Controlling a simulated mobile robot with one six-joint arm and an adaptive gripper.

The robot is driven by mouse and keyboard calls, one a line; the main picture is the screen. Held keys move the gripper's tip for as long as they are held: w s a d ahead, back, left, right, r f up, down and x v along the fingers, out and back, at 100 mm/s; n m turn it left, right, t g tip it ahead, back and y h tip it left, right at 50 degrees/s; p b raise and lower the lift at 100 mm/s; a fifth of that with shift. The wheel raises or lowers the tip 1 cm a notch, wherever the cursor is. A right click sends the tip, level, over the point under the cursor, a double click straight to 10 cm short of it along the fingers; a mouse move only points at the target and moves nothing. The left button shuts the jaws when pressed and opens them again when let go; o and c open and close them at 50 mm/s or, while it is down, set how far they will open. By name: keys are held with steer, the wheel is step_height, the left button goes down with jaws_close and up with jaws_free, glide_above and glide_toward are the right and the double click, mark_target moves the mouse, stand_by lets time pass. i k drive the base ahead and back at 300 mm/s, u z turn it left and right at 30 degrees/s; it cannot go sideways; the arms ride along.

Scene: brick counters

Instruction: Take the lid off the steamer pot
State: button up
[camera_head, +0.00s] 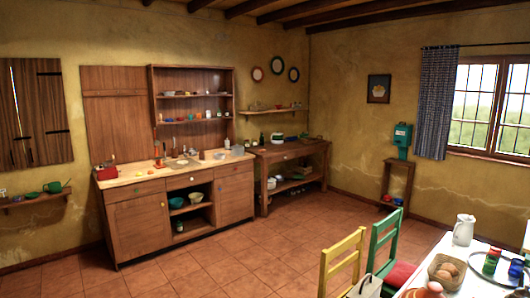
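I cannot pick out the steamer pot or its lid with certainty at this distance. A small white and green item (284,137) sits on the wooden side table (290,149) at the back; it is too small to tell what it is. A rounded reddish-brown vessel (430,290) with a light top stands at the bottom edge, partly cut off. My gripper is not in this view.
A wooden counter (135,189) with a sink stands along the back left wall. A white-topped table (455,247) with a white pitcher (464,230) and a basket (447,271) fills the lower right. Yellow (342,258) and green (386,239) chairs stand beside it. The tiled floor (215,266) is clear.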

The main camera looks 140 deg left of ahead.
mark_target(234, 152)
steer(key=u, duration=5.4)
steer(key=k, duration=0.2)
steer(key=z, duration=0.7)
